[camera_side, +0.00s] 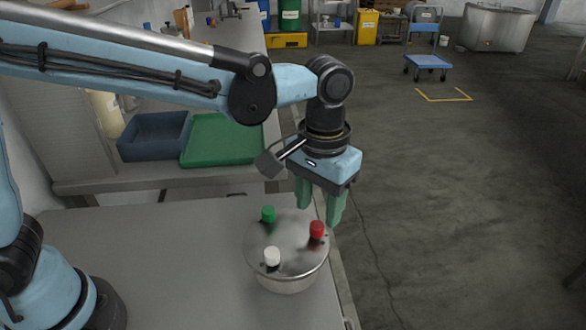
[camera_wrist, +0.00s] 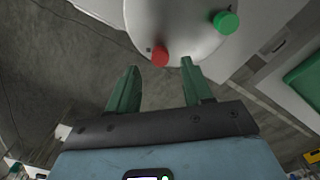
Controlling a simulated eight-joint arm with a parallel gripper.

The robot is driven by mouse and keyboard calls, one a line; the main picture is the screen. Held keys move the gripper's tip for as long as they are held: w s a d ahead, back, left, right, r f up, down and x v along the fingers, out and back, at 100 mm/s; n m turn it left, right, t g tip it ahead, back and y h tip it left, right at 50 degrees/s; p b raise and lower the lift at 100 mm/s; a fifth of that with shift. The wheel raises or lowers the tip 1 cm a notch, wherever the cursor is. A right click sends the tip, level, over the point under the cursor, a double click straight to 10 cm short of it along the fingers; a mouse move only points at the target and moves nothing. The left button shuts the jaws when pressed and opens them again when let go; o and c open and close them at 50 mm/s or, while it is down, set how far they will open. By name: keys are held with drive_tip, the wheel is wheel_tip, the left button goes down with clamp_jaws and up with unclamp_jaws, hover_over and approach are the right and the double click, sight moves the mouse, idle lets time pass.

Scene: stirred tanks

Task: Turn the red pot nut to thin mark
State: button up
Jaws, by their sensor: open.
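The red pot nut (camera_side: 317,229) stands on the lid of a round steel pot (camera_side: 286,278) at the table's edge. It also shows in the wrist view (camera_wrist: 160,57), just beyond my fingertips and between their lines. A green nut (camera_side: 268,213) and a white nut (camera_side: 272,256) stand on the same lid. My gripper (camera_side: 320,218) has green fingers and points down near the red nut, above and behind it in the side view. In the wrist view the fingers (camera_wrist: 160,66) are spread, with nothing between them. The thin mark cannot be made out.
A green tray (camera_side: 222,138) and a dark blue bin (camera_side: 153,136) sit on the bench behind. The grey table (camera_side: 150,255) is clear left of the pot. Open floor lies right of the table's edge.

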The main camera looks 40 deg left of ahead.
sight(317, 225)
drive_tip(key=shift+f, duration=1.95)
clamp_jaws()
drive_tip(key=shift+m, duration=0.3)
drive_tip(key=m, duration=0.4)
drive_tip(key=shift+m, duration=0.3)
drive_tip(key=m, duration=0.5)
drive_tip(key=shift+m, duration=0.3)
